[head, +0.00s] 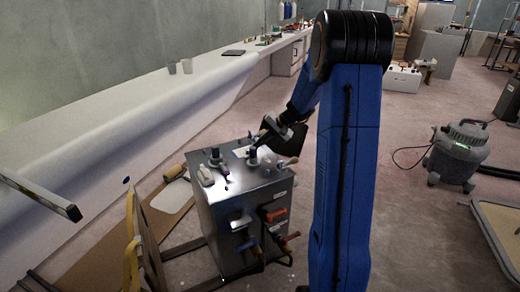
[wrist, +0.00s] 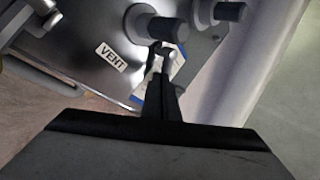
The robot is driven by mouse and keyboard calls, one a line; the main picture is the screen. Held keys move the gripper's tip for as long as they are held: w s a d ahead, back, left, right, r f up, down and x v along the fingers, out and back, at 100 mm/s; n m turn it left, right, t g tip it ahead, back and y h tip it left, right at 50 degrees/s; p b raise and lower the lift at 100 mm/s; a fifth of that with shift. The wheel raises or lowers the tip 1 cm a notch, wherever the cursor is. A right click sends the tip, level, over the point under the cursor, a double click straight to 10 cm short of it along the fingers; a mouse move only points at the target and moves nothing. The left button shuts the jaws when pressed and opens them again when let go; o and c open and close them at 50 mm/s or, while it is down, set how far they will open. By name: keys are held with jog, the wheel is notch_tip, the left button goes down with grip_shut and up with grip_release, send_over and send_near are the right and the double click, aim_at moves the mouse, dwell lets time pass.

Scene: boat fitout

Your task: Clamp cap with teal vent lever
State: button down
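A metal cabinet (head: 245,205) stands on the floor in the head view, with fittings on its top. My gripper (head: 258,141) is low over the back right of that top. In the wrist view my gripper's fingers (wrist: 164,68) are together as a narrow dark column, their tips by a small rounded grey part. I cannot make out anything held between them. A white VENT label (wrist: 112,56) lies left of the tips. A black knob (wrist: 168,29) is just beyond them. I cannot pick out a teal lever or a clamp cap; the fingers cover part of that area.
Another dark knob (wrist: 230,12) sits at upper right in the wrist view. A grey vacuum (head: 459,152) stands on the floor at right.

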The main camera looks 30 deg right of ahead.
jog(key=w+n+g, duration=0.1)
jog(key=n+g+y, duration=0.1)
jog(key=n, duration=0.1)
jog(key=w+n+g+y, duration=0.1)
jog(key=n, duration=0.1)
jog(key=shift+w+a, duration=0.2)
jog(key=shift+w, duration=0.15)
jog(key=n+g, duration=0.1)
jog(key=w+n+g, duration=0.1)
jog(key=n, duration=0.1)
jog(key=shift+w+a+y, duration=0.1)
jog(key=shift+a+y, duration=0.25)
jog(key=shift+y, duration=0.05)
jog(key=shift+w+a, duration=0.1)
jog(key=shift+a, duration=0.05)
jog(key=shift+w+a, duration=0.15)
